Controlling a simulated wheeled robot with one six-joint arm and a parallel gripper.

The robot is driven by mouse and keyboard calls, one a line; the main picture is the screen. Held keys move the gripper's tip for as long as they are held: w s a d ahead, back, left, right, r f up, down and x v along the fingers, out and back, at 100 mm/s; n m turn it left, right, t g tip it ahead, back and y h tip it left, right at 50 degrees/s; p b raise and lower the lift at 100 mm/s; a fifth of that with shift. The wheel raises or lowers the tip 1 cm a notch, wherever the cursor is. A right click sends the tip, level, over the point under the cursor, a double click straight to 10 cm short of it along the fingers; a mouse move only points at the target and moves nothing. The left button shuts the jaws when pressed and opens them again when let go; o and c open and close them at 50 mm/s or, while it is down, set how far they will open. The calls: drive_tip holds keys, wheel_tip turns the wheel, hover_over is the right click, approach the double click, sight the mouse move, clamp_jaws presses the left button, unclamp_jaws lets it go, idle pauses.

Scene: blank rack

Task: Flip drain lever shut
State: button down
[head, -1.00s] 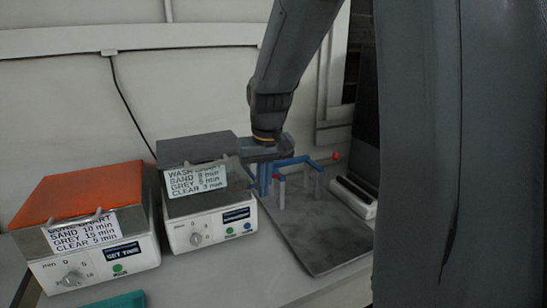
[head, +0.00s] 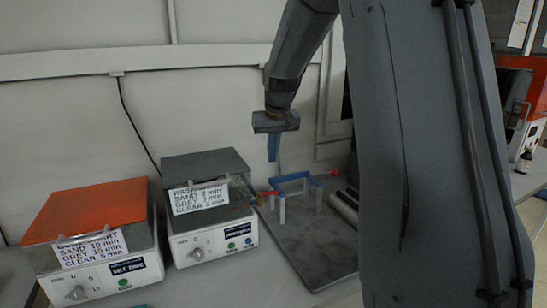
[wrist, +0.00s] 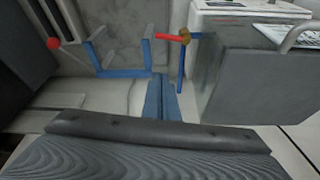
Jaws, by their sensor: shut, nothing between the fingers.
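The drain lever (wrist: 172,38) is a short red handle at a brass-coloured valve (wrist: 187,36) beside the wash box (wrist: 255,75) in the wrist view. It points left from the valve, across the line of the blue pipe (wrist: 181,65). In the head view the red lever (head: 269,193) is small, at the right side of the wash box (head: 205,170). My gripper (head: 273,160) has blue fingers pointing down, shut and empty, above and apart from the lever. The fingers also show in the wrist view (wrist: 161,98).
A blue rail frame on grey posts (head: 298,177) with a red ball (head: 335,171) stands right of the lever on a dark mat (head: 310,245). An orange-lidded cure box (head: 90,210) stands left. The wall is behind. Air around my fingers is clear.

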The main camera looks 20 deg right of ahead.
drive_tip(key=p, duration=0.2)
hover_over(269, 193)
drive_tip(key=w+d, duration=0.2)
drive_tip(key=w, duration=0.2)
wheel_tip(269, 193, down, 8)
drive_tip(key=r, duration=0.1)
drive_tip(key=shift+s+a+f+p, duration=0.1)
drive_tip(key=shift+s+f+p, duration=0.25)
drive_tip(key=shift+s+f, duration=0.35)
drive_tip(key=shift+s+f+p, duration=0.3)
drive_tip(key=shift+s+f, duration=0.2)
drive_tip(key=shift+s, duration=0.35)
